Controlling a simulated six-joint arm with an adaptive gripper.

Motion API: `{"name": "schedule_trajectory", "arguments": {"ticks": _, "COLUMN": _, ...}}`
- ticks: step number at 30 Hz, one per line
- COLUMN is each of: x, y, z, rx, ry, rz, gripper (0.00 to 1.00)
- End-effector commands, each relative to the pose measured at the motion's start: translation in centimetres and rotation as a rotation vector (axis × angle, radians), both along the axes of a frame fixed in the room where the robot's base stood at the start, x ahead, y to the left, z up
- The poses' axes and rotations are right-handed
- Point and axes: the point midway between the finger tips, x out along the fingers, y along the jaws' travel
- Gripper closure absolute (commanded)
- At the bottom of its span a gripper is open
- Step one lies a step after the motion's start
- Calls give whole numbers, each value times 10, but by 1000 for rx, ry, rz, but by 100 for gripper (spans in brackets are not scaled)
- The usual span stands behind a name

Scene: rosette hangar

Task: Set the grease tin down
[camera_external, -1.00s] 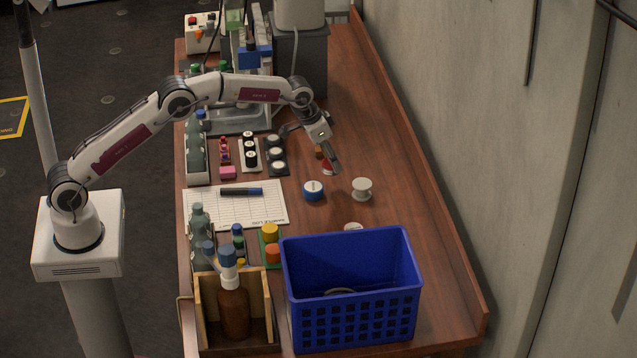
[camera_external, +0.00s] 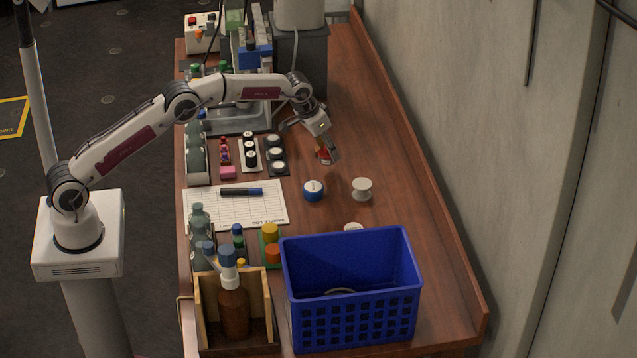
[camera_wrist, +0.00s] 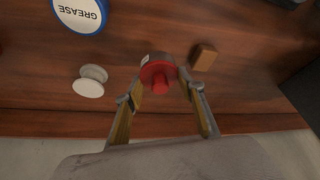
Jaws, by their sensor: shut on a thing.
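The grease tin (camera_external: 313,190), blue with a white lid, stands on the wooden bench, apart from my gripper. In the wrist view its lid (camera_wrist: 78,12) reads GREASE at the top left edge. My gripper (camera_external: 331,150) is above the bench, farther back than the tin. In the wrist view my gripper (camera_wrist: 160,92) has its fingers on both sides of a red, round piece with a small knob (camera_wrist: 158,74). It is shut on this red piece, which also shows at the fingertips in the external view (camera_external: 322,155).
A white spool (camera_external: 361,189) stands right of the tin; a small brown block (camera_wrist: 203,57) lies near the red piece. A blue basket (camera_external: 350,310) and wooden caddy (camera_external: 265,305) stand at the front. Bench is clear toward the right-hand ledge.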

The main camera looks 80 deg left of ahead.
Motion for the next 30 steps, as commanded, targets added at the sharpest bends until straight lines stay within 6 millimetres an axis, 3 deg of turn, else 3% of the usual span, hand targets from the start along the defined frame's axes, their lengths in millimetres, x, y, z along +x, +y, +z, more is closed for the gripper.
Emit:
{"name": "schedule_trajectory", "arguments": {"ticks": 12, "x": 0, "y": 0, "z": -38, "rx": 0, "ry": -1, "rz": -1, "gripper": 85}}
{"name": "schedule_trajectory", "arguments": {"ticks": 29, "x": 0, "y": 0, "z": -44, "rx": 0, "ry": -1, "rz": -1, "gripper": 85}}
{"name": "schedule_trajectory", "arguments": {"ticks": 30, "x": 0, "y": 0, "z": -45, "rx": 0, "ry": 0, "rz": -1, "gripper": 56}}
